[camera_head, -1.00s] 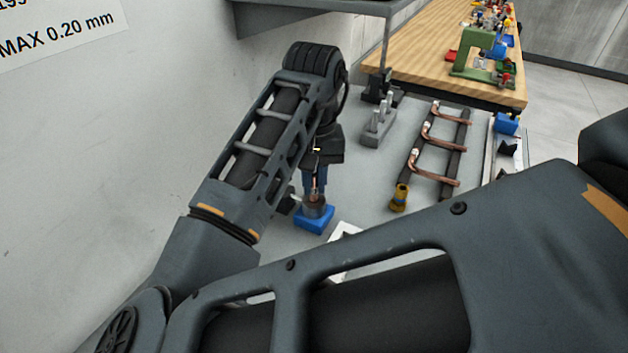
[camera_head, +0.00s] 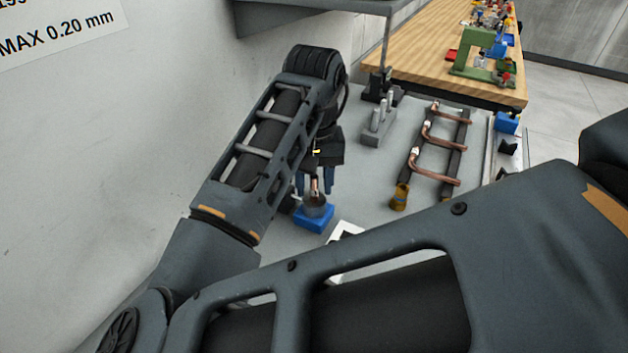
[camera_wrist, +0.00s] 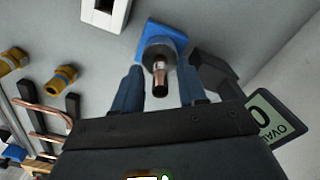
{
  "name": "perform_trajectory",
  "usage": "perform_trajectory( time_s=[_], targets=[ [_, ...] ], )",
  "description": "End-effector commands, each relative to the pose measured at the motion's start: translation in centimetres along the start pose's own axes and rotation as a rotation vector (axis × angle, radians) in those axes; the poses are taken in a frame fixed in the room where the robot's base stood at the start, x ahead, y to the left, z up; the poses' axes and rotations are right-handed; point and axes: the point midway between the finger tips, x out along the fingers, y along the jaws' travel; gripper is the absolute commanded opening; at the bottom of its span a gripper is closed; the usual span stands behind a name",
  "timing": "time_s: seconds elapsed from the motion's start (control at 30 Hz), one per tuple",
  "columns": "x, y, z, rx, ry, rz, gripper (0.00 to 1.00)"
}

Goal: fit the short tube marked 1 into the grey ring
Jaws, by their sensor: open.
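The short copper tube (camera_wrist: 159,72) stands upright at the grey ring (camera_wrist: 158,50), which sits on a blue block (camera_wrist: 172,34). The tube's lower end is inside or on the ring; its depth cannot be told. The mark on the tube is not readable. In the head view the tube (camera_head: 314,187) rises from the ring (camera_head: 315,206) on the blue block (camera_head: 314,219). My gripper (camera_wrist: 160,88) is open, with one blue finger on each side of the tube and a gap on both sides.
Bent copper tubes (camera_head: 440,135) lie across dark rails at the right, with a brass fitting (camera_head: 399,196) at their near end. A grey stand with pegs (camera_head: 378,127) is behind my gripper. A white plate (camera_head: 346,236) lies near the blue block.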

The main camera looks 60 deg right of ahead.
Motion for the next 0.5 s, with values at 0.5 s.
perform_trajectory(
  time_s=[0.5],
  targets=[
    [-9.3, -0.1, -0.1, 0.003, 0.002, -0.005, 0.41]
  ],
)
